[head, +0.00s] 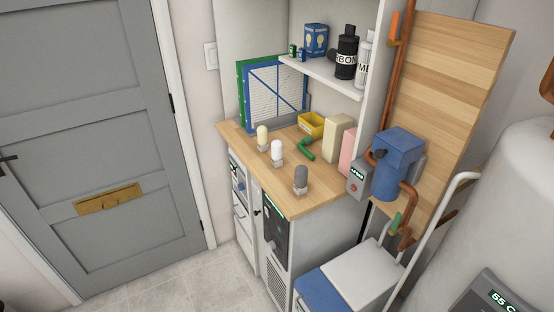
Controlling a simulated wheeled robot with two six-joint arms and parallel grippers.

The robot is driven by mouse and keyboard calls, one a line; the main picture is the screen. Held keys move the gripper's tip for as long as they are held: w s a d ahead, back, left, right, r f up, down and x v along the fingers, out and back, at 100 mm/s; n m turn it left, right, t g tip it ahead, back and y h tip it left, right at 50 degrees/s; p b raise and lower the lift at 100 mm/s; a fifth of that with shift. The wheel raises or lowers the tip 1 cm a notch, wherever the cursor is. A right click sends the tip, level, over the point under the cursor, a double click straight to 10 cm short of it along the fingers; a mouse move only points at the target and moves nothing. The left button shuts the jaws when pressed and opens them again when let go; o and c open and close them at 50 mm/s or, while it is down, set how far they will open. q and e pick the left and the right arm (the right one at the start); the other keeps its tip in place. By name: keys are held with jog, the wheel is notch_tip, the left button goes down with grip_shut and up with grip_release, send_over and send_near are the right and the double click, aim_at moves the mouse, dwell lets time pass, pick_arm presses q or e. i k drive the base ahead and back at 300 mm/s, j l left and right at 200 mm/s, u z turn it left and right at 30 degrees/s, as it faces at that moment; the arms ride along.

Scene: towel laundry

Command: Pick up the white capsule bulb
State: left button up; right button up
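The white capsule bulb (277,151) stands upright on the wooden counter (317,192). It is the middle one of three capsule-shaped bulbs in a diagonal row. A cream bulb (262,137) stands behind it to the left. A grey bulb (301,178) stands in front of it to the right, near the counter's front edge. Neither of my grippers shows in the head view.
A green bent piece (306,150), a yellow box (311,125) and a cream block (338,138) sit behind the bulbs. A shelf (322,78) with bottles hangs above. A blue pump-like unit (396,165) stands right. Tiled floor (175,285) lies clear at lower left.

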aim_at(276, 145)
jog(key=i+j+u, duration=0.25)
jog(key=i+j, duration=0.6)
jog(key=j, duration=0.15)
